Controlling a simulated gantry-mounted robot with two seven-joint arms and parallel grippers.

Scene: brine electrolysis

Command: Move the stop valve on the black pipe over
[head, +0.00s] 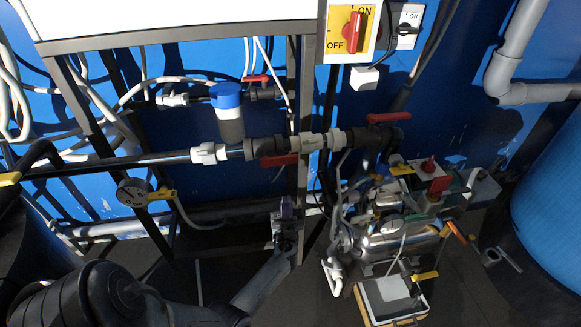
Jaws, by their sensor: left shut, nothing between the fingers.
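A black pipe (120,165) runs across the left and middle of the head view. Several valve levers show along this line. One red lever (280,160) lies lengthwise under the pipe near the frame post. Another red lever (388,117) sits higher at the right end. A yellow lever (10,179) shows at the left edge. I cannot tell which one is the stop valve meant. My left gripper (287,205) is shut and empty, pointing up below the first red lever and apart from it in the picture. My right gripper is not in view.
A grey frame post (307,120) stands just right of my left gripper. A metal pump (395,240) with hoses and a white tray (390,299) are at the lower right. A large blue tank (552,200) stands at right.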

